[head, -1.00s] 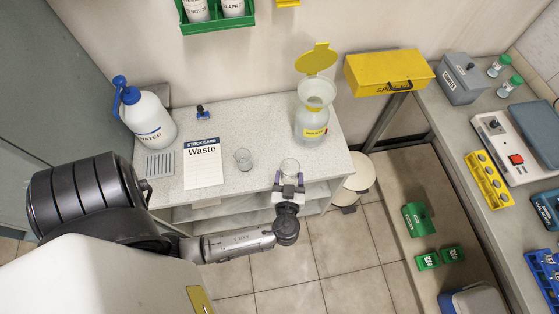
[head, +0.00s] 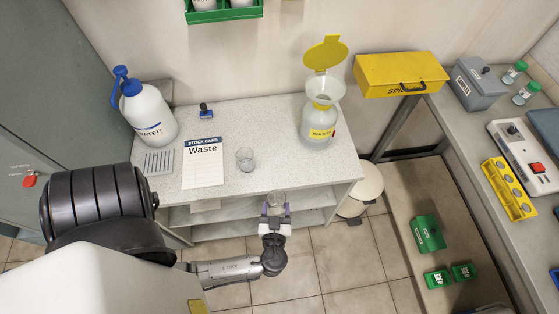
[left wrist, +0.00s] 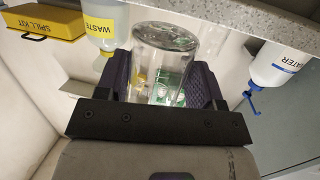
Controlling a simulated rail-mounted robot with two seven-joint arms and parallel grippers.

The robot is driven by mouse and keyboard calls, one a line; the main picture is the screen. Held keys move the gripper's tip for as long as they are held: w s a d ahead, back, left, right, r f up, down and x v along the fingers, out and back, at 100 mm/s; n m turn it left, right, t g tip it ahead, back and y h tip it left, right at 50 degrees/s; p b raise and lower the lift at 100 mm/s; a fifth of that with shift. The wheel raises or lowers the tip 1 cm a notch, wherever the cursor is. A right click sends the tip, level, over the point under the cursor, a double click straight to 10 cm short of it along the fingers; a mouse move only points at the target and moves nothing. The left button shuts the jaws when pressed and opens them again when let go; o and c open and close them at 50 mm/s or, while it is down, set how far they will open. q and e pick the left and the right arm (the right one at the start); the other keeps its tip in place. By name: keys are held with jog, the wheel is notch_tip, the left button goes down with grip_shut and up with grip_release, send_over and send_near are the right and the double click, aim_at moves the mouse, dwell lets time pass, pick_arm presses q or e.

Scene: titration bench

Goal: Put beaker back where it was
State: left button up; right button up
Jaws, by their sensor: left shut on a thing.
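My left gripper (head: 276,210) is shut on a clear glass beaker (head: 277,199) in front of the bench's front edge. In the left wrist view the glass (left wrist: 160,62) sits between the two dark fingers of the left gripper (left wrist: 160,85). A second clear beaker (head: 245,159) stands on the speckled bench top (head: 265,125), just right of the Waste stock card (head: 203,168). My right gripper is not in view.
A waste bottle with a funnel and raised yellow lid (head: 319,122) stands at the bench's right end. A water wash bottle (head: 148,113) and a grey grate (head: 158,161) are at the left. The bench middle and front right are clear.

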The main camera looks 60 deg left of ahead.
pick_arm(q)
jog(key=p, duration=0.1)
send_near(279, 165)
jog(key=w+a, duration=0.1)
jog(key=w+a+r, duration=0.1)
jog(key=a, duration=0.1)
jog(key=a+r, duration=0.1)
jog(key=shift+w+a+r, duration=0.15)
jog(key=shift+w+a, duration=0.15)
jog(key=shift+w, duration=0.1)
jog(key=x, duration=0.2)
jog(key=r+p+x, duration=0.1)
jog(key=x, duration=0.1)
jog(key=shift+w+a, duration=0.1)
jog(key=shift+a, duration=0.05)
jog(key=shift+a+f, duration=0.1)
jog(key=shift+a, duration=0.05)
jog(key=shift+f, duration=0.1)
jog(key=shift+f+b, duration=0.1)
jog(key=shift+b, duration=0.2)
jog(key=o, duration=1)
